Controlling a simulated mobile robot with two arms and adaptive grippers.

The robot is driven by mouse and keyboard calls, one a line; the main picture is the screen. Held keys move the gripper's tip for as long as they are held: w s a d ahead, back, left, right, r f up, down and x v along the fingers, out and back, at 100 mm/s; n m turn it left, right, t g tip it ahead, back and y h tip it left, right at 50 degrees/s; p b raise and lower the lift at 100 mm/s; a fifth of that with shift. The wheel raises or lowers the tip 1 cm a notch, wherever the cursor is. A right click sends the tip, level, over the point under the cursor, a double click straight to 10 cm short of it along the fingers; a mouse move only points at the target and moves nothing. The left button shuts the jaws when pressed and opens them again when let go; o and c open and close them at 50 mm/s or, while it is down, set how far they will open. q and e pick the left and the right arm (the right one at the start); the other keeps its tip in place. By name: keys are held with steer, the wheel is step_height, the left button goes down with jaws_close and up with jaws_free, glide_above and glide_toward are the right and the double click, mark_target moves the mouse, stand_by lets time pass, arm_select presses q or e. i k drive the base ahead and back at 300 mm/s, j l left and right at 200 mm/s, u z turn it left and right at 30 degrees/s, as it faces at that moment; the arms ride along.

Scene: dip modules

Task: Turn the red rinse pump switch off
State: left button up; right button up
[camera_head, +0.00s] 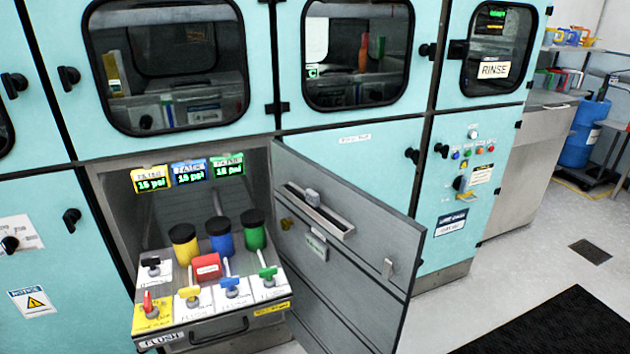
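A small red switch handle (148,303) stands upright on a yellow plate (153,316) at the front left of the pulled-out drawer panel. The writing on the plate is too small to read surely, so I cannot confirm that it is the rinse pump switch. A red block (207,267) with a label sits farther back in the middle of the panel. Neither of my grippers shows in the head view.
Behind the panel stand yellow (184,245), blue (220,235) and green (253,230) canisters with black lids. Yellow, blue and green valve handles lie beside the red switch. A grey door (345,250) hangs open to the right. A black mat (560,325) lies on the floor.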

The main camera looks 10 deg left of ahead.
mark_target(148, 306)
steer(key=u, duration=1.45)
